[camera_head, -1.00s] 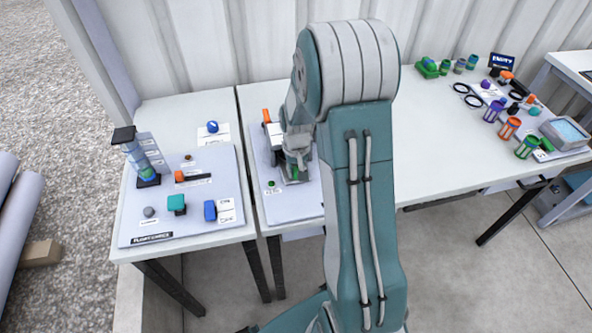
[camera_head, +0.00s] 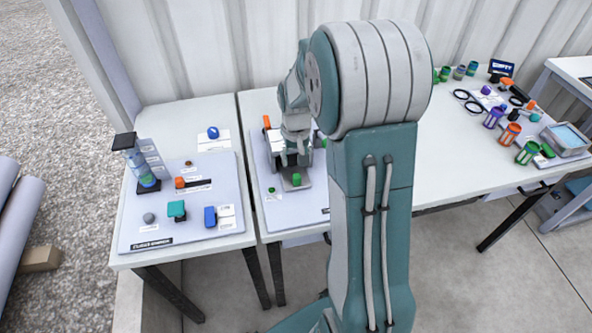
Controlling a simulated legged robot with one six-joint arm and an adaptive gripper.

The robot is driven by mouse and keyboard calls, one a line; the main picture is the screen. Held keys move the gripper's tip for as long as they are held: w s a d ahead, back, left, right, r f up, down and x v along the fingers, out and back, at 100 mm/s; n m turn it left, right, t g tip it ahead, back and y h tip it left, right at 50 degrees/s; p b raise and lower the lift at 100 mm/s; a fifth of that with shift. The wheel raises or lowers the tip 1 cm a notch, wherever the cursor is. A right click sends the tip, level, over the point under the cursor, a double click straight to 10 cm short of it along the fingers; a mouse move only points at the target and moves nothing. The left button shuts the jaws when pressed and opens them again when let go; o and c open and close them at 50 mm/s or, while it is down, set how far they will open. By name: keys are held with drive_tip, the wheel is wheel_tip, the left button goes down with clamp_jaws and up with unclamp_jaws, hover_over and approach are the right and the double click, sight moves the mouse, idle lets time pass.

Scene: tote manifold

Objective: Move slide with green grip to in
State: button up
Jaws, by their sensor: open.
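The green grip (camera_head: 296,180) of the slide shows as a small green block at the front of a grey base on the middle panel (camera_head: 262,205). My gripper (camera_head: 293,160) is open, just behind and above the green grip as seen here. I cannot tell whether its fingers touch anything. The slide's body behind the grip is mostly hidden by my gripper and arm.
An orange piece (camera_head: 266,122) stands behind on the same panel, and a small green knob (camera_head: 271,190) sits at its left. The left panel (camera_head: 150,205) carries an orange-handled slider (camera_head: 180,183), a teal block (camera_head: 176,209) and a blue block (camera_head: 210,216). Cups stand far right.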

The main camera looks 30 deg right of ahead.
drive_tip(key=shift+r, duration=2.25)
